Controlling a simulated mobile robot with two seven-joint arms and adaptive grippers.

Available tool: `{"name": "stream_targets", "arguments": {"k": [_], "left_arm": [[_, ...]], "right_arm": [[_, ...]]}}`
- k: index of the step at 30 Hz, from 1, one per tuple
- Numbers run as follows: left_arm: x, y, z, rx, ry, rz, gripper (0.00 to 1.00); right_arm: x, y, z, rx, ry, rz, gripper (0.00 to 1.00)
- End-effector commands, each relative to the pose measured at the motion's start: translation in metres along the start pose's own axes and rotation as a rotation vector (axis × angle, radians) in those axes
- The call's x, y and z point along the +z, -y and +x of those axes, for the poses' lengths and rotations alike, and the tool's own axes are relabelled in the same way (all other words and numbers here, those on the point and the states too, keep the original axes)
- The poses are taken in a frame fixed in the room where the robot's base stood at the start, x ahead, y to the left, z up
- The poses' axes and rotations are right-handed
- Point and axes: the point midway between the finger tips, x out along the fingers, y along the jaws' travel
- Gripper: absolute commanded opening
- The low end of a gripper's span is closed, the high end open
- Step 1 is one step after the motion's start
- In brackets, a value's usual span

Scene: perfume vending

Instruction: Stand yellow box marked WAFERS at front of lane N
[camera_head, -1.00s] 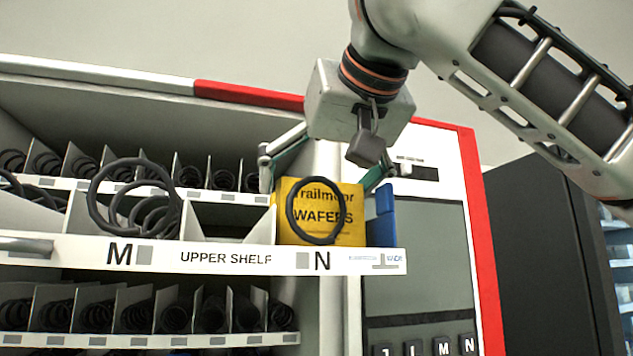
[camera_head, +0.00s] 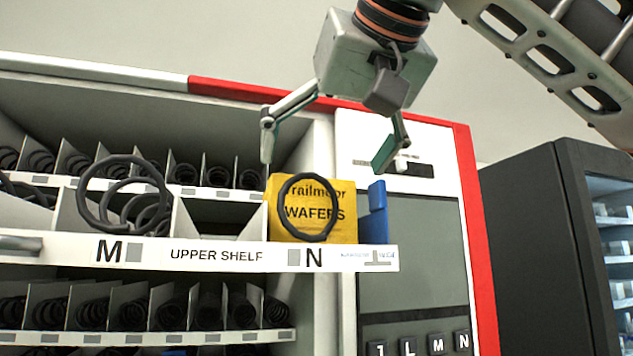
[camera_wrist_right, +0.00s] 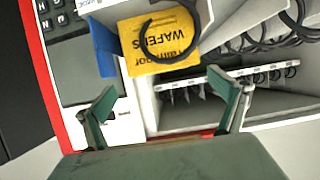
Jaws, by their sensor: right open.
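The yellow box marked WAFERS (camera_head: 335,226) stands upright in lane N at the right end of the upper shelf (camera_head: 222,256). A black coil ring (camera_head: 282,208) shows in front of its face. The N label (camera_head: 314,257) is on the shelf edge just below the box. My right gripper (camera_head: 326,157) is open and empty above the box, its fingers spread wider than the box and clear of it. In the right wrist view the box (camera_wrist_right: 150,58) appears upside down beyond the open fingers. My left gripper is not in view.
A blue upright piece (camera_head: 376,212) stands right of the box at the shelf end. Lane M (camera_head: 109,250) with its large coil is to the left. A red-edged panel with keys (camera_head: 437,345) and a dark cabinet (camera_head: 540,240) are at right.

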Motion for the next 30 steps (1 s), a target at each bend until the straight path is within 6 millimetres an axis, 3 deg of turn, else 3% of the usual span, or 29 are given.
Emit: {"name": "stream_targets", "arguments": {"k": [6,12,30], "left_arm": [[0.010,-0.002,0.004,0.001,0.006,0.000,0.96],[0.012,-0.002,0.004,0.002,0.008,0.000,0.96],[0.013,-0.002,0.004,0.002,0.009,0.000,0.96]], "right_arm": [[-0.001,0.000,-0.047,0.002,-0.007,0.000,0.96],[-0.002,0.000,-0.070,0.001,-0.006,-0.001,0.96],[-0.002,0.000,-0.076,0.000,-0.005,-0.002,0.96]]}}
